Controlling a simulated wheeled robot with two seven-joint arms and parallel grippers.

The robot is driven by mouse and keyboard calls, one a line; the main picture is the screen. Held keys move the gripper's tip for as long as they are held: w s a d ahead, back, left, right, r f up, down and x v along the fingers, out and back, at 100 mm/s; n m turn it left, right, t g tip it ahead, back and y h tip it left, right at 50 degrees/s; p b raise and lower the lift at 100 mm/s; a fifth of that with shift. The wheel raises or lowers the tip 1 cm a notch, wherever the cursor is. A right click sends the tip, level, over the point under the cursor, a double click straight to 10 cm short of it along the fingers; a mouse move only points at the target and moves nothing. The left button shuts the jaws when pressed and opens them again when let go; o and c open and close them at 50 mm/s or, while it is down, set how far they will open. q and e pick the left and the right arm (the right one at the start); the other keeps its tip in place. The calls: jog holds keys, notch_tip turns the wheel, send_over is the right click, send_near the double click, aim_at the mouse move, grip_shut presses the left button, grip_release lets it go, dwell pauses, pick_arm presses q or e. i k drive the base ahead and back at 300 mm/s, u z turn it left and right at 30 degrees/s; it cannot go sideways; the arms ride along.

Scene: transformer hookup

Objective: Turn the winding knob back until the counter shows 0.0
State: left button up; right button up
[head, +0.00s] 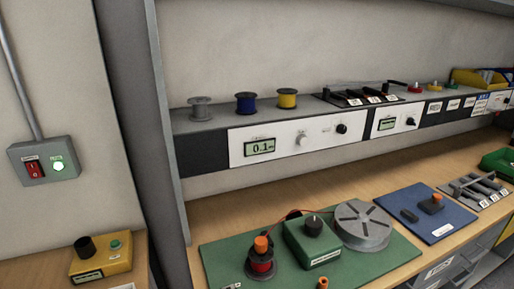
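The counter (261,147) is a small display on the white front panel of the shelf, and it reads 0.1 with a tiny unit after it. On the same panel are a pale knob (300,139) and a black knob (341,129). Below, a green board (222,258) on the bench carries a red spool (262,264) with an orange knob (261,244) on top, a green box (312,244) with a black knob (313,226), and a grey slotted disc (365,222). I cannot tell for certain which knob is the winding knob. Neither gripper is in view.
Grey, blue and yellow spools stand on the shelf (215,125). A blue board (435,223) with an orange-topped part lies right of the green board. A yellow box (101,260) stands at lower left. A switch box (44,160) with a lit lamp hangs on the wall.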

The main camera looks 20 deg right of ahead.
aim_at(314, 225)
jog(key=k, duration=1)
jog(key=u, duration=1)
jog(key=i, duration=1)
jog(key=z, duration=0.95)
jog(key=i, duration=0.6)
jog(key=z, duration=0.65)
